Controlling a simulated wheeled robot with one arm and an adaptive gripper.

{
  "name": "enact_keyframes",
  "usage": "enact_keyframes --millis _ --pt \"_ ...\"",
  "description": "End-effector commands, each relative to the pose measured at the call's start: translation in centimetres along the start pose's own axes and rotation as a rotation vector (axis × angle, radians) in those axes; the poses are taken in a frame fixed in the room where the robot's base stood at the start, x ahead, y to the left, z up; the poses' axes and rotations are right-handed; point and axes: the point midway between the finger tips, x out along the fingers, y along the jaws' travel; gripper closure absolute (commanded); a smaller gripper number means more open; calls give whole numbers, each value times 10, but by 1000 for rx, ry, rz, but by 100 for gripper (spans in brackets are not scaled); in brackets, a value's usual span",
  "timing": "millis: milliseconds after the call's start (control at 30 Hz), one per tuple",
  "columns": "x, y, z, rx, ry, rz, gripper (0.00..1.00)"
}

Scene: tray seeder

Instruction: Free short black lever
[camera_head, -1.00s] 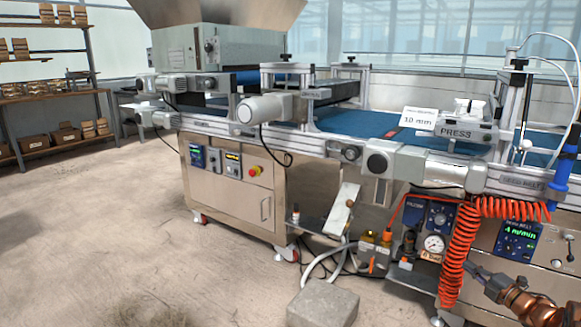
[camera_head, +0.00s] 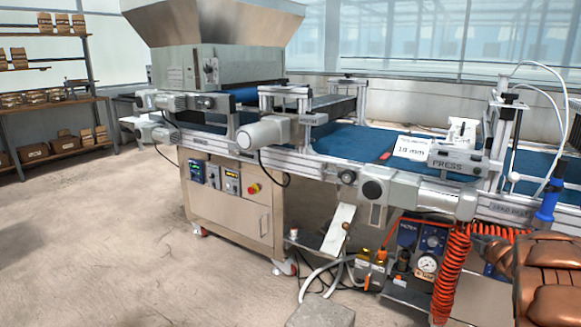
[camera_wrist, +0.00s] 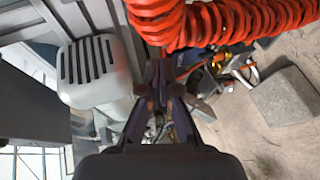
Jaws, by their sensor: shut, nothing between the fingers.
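I cannot make out the short black lever for certain in either view now. My brown arm covers the right end of the control panel, where a small dark lever-like part showed earlier. My gripper (camera_wrist: 163,82) shows in the wrist view with its dark fingers close together and nothing between them. It is beside an orange coiled hose (camera_wrist: 215,22) and a white ribbed motor housing (camera_wrist: 92,68). In the head view the fingers are hidden. The PRESS unit (camera_head: 458,162) stands over the blue belt (camera_head: 350,141).
The orange coil (camera_head: 450,270) hangs in front of the machine beside a gauge (camera_head: 428,264). A grey block (camera_head: 320,315) lies on the floor, and it also shows in the wrist view (camera_wrist: 285,97). Open floor (camera_head: 110,230) lies to the left. Shelves (camera_head: 50,98) stand farther back.

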Motion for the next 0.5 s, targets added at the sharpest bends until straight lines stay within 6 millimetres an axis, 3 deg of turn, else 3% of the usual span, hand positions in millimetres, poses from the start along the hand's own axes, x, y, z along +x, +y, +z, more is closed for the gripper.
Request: enact_keyframes --millis 33,200,500 --pt "-10 24 -6 19 -36 -10 100" --pt "-42 66 -15 114 -172 -51 100" --pt "-125 120 -48 344 -401 -136 100"
